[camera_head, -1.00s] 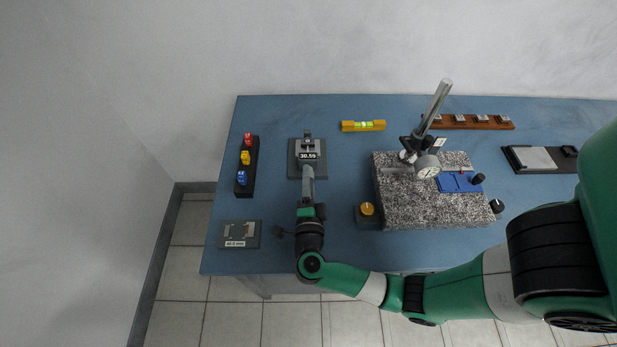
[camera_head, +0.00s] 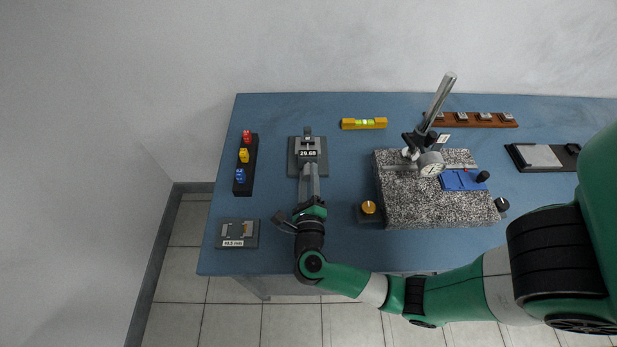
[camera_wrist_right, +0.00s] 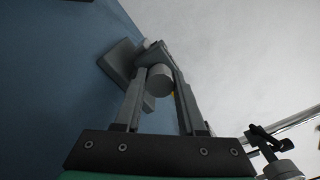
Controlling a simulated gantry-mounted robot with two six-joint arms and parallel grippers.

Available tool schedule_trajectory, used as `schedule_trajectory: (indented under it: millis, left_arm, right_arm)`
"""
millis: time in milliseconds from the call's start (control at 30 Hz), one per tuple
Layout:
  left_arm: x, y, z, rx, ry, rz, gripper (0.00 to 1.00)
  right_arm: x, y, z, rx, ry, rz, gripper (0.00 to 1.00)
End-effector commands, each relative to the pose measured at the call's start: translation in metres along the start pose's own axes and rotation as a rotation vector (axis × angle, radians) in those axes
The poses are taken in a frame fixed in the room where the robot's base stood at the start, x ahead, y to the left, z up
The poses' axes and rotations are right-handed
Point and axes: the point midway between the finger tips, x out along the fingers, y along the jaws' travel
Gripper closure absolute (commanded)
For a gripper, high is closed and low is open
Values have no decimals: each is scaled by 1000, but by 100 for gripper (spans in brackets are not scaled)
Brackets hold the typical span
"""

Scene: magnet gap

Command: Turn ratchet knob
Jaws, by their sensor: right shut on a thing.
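The micrometer stand (camera_head: 296,160) is a dark grey block at the left of the blue table, with a display (camera_head: 308,153) that reads about 29.68. My right gripper (camera_head: 309,172) reaches it from the front, its fingers pointing to the back of the table. In the right wrist view, a grey cylindrical knob (camera_wrist_right: 160,78) sits between the two fingers of my right gripper (camera_wrist_right: 161,70), which is shut on it. The fingers and wrist hide most of the knob in the head view. My left gripper is not in view.
A rack (camera_head: 249,181) with red, yellow and blue pieces stands left of the stand. A small plate (camera_head: 229,242) with an mm label lies at the front left. A granite block (camera_head: 420,209) with a dial indicator (camera_head: 431,164) stands to the right. A yellow level (camera_head: 363,124) lies behind.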

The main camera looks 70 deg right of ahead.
Motion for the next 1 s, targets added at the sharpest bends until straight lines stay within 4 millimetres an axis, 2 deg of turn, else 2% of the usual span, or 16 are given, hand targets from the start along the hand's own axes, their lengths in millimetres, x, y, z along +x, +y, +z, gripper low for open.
schedule_trajectory:
  millis: [600, 1000]
  left_arm:
    - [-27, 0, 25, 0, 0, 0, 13]
    - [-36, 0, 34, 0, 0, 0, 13]
  right_arm:
    - [0, 1, 0, 564, -4, -2, 100]
    - [0, 0, 1, 764, -3, -2, 100]
